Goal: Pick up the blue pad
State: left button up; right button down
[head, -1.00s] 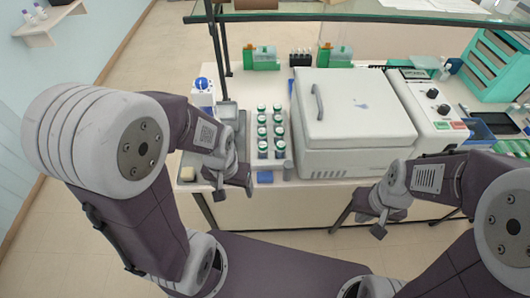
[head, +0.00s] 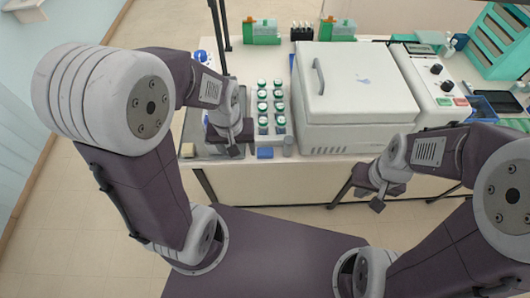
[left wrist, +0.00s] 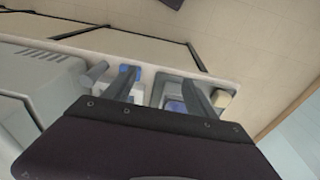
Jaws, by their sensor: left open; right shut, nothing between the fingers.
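The blue pad (head: 265,153) lies at the front edge of the bench, left of the white boxy machine. It also shows in the left wrist view (left wrist: 126,72), partly hidden behind one finger. My left gripper (head: 225,147) is open, just left of the pad in the head view, near the grey tray at the bench's left end. In the left wrist view the fingers (left wrist: 160,90) are spread with nothing held between them. My right gripper (head: 372,208) is shut and empty in front of the bench, right of the pad.
A rack of green-capped bottles (head: 264,128) stands behind the pad and a grey cylinder (head: 288,146) right beside it. The white machine (head: 354,95) blocks the middle. A pale yellow block (head: 188,150) sits at the left corner. The floor in front is clear.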

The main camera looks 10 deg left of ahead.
pick_arm(q)
jog(key=w+d+n, duration=0.1)
jog(key=w+d, duration=0.2)
jog(key=w, duration=0.5)
jog(key=g, duration=0.1)
send_near(265, 154)
jog(key=shift+w+d+f+m+p, duration=0.15)
jog(key=shift+w+d+m+p, duration=0.05)
jog(key=shift+w+m+p, duration=0.2)
jog(key=shift+s, duration=0.2)
notch_tip(265, 154, down, 3)
jog(key=shift+s+f+p, duration=0.15)
jog(key=shift+s+p, duration=0.05)
jog(key=shift+p, duration=0.1)
jog(key=shift+w+f, duration=0.25)
jog(key=shift+f, duration=0.1)
notch_tip(265, 154, down, 4)
jog(key=shift+s+p, duration=0.2)
jog(key=shift+p, duration=0.3)
jog(key=shift+a+f, duration=0.1)
jog(key=shift+f, duration=0.3)
jog(key=shift+w, duration=0.15)
pick_arm(e)
jog(key=shift+w+r, duration=0.2)
jog(key=shift+r, duration=1)
